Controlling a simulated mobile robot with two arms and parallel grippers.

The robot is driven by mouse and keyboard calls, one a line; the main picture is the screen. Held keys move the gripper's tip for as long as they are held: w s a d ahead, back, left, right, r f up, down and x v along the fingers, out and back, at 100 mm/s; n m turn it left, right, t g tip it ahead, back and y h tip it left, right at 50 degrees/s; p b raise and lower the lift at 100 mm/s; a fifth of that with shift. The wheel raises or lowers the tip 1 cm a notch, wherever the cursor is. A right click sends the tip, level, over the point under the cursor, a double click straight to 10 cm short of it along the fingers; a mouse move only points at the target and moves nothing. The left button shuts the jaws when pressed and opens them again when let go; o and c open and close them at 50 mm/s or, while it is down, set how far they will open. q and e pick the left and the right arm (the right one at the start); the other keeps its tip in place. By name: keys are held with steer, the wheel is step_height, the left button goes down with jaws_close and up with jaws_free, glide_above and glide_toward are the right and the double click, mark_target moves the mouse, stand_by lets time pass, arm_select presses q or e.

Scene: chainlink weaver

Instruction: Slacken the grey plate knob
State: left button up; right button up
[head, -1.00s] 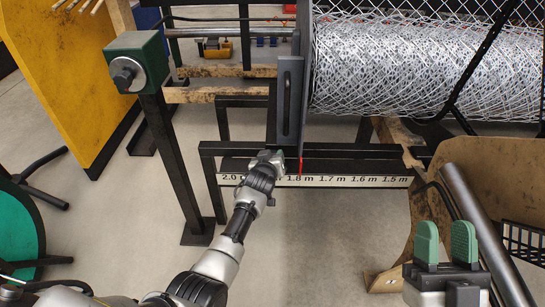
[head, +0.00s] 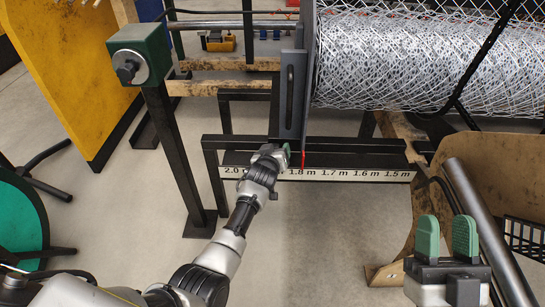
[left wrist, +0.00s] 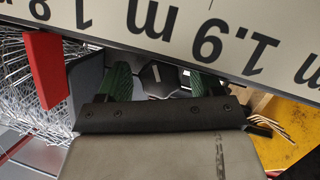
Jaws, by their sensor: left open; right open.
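The grey plate (head: 289,95) stands upright at the left end of the mesh roll, above the scale rail. A dark knob (left wrist: 158,80) with a pale line on its face shows in the left wrist view. My left gripper (head: 281,152) is at the plate's lower end, just above the scale. Its green fingers are open (left wrist: 160,84), one on each side of the knob in the picture; I cannot tell if they touch it. In the head view the gripper hides the knob. My right gripper (head: 446,238) is open and empty at the lower right.
A scale (head: 345,175) runs along the rail, with a red pointer (head: 302,160) near 1.8 m. The wire mesh roll (head: 420,65) lies to the right. A green block with a crank hub (head: 140,55) stands left on a black post. Floor in front is clear.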

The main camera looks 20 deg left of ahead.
arm_select(q)
steer(key=p+v, duration=0.4)
steer(key=v, duration=0.6)
steer(key=shift+s+p, duration=0.3)
steer(key=shift+p, duration=0.1)
arm_select(e)
step_height(320, 180, down, 14)
steer(key=d+g+h, duration=0.2)
steer(key=g+h, duration=0.2)
steer(key=g, duration=0.8)
steer(key=shift+d+r+m+g, duration=0.15)
steer(key=shift+d+m+g, duration=0.15)
steer(key=shift+g, duration=0.1)
arm_select(q)
steer(key=shift+s, duration=0.1)
